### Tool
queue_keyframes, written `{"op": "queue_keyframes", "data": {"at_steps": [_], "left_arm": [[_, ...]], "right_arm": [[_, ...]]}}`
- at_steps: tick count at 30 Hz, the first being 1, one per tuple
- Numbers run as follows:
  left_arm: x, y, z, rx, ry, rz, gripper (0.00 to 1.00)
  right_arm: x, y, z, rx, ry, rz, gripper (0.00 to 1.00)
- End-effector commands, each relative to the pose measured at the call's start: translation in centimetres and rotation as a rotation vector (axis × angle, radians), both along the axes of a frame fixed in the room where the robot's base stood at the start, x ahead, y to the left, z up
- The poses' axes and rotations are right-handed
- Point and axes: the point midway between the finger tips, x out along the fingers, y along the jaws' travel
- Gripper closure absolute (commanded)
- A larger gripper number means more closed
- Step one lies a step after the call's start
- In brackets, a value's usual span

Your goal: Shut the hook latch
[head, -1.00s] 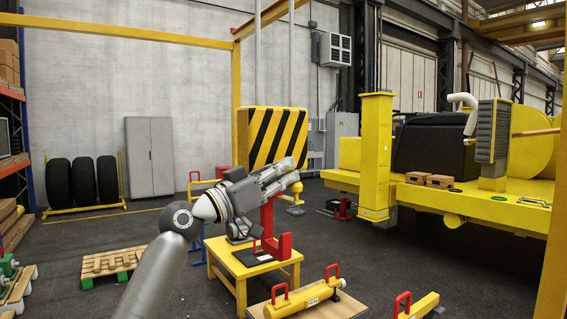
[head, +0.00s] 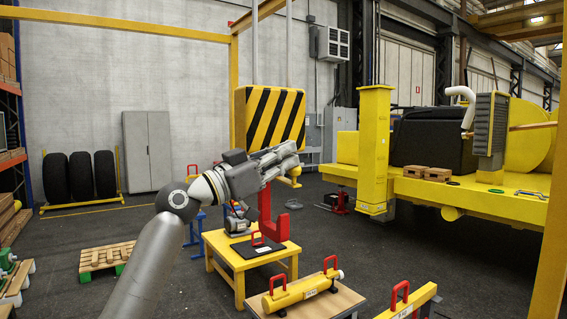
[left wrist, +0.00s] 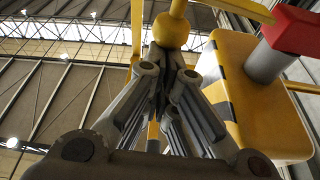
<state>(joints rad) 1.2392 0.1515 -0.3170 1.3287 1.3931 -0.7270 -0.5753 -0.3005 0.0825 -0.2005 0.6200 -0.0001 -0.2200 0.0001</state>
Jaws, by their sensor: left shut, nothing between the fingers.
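A yellow bar with a ball end, apparently the latch (head: 296,183), sticks out just under my left gripper (head: 297,153). The ball (left wrist: 171,31) shows in the left wrist view just beyond the fingertips (left wrist: 165,60). The fingers are shut and empty. I cannot tell whether they touch it. My right gripper is not in view.
A yellow table (head: 222,252) with a black plate and red handle stands below the hook. A yellow cylinder (head: 303,294) with red handles lies on a nearer table. A yellow machine (head: 470,200) fills the right.

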Motion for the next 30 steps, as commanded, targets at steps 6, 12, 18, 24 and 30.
{"op": "queue_keyframes", "data": {"at_steps": [6,12,18,24,30], "left_arm": [[-0.7,-0.5,-2.1,0.099,-0.138,-0.001,1.00],[-1.3,-0.9,-3.3,0.211,-0.292,-0.001,1.00],[-1.6,-1.2,-4.8,0.322,-0.445,-0.002,1.00],[-1.7,-1.2,-6.3,0.434,-0.598,-0.001,1.00],[-1.6,-1.2,-7.8,0.542,-0.745,-0.002,1.00]], "right_arm": [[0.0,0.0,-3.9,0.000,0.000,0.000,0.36],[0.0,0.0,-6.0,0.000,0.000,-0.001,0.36],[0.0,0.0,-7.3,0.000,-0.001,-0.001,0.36],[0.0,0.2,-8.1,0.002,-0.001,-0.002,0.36],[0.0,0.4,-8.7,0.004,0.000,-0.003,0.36]]}}
